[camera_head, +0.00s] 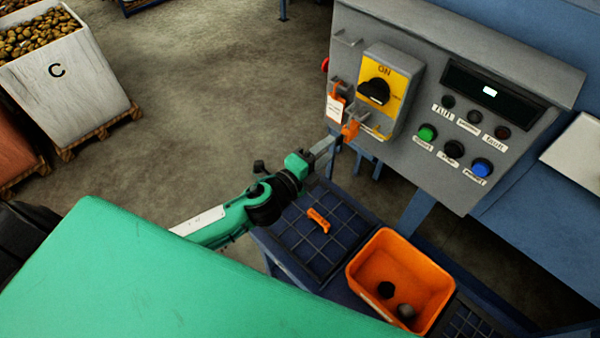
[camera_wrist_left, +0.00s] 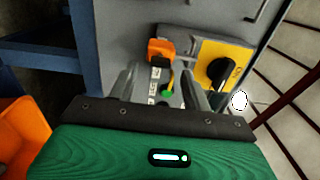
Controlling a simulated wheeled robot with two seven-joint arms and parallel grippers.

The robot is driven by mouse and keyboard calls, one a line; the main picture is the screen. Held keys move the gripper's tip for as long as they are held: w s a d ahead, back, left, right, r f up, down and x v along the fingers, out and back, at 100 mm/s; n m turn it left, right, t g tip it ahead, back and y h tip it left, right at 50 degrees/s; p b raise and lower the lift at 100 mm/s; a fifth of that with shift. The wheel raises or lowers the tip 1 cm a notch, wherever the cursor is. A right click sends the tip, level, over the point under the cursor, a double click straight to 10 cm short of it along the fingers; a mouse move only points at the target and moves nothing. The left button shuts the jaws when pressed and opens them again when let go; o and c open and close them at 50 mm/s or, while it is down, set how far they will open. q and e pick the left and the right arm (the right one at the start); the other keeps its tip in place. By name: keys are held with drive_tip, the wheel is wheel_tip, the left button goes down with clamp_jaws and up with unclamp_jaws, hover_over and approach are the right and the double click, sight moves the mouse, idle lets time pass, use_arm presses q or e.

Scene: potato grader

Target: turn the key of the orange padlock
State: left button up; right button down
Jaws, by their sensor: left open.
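The orange padlock (camera_head: 349,130) hangs at the lower left of the yellow switch plate on the grey control panel. It also shows in the left wrist view (camera_wrist_left: 160,50), above the space between the fingers. My left gripper (camera_head: 328,147) is just below and left of the padlock, its fingers pointing at the panel. In the left wrist view the fingers (camera_wrist_left: 160,82) are apart with nothing clearly held. Small white and green details (camera_wrist_left: 166,90) show between them; I cannot tell whether the key is among these. My right gripper is out of view.
The yellow switch plate (camera_head: 405,75) carries a black knob (camera_head: 374,91). A red-and-white tag (camera_head: 336,107) hangs beside the padlock. Below stand a dark gridded tray (camera_head: 290,235) with an orange object (camera_head: 318,220) and an orange bin (camera_head: 400,252) holding dark lumps.

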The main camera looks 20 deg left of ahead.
use_arm(q)
drive_tip(key=b+v, duration=0.3)
drive_tip(key=v, duration=0.7)
drive_tip(key=shift+b, duration=0.3)
drive_tip(key=shift+f, duration=0.1)
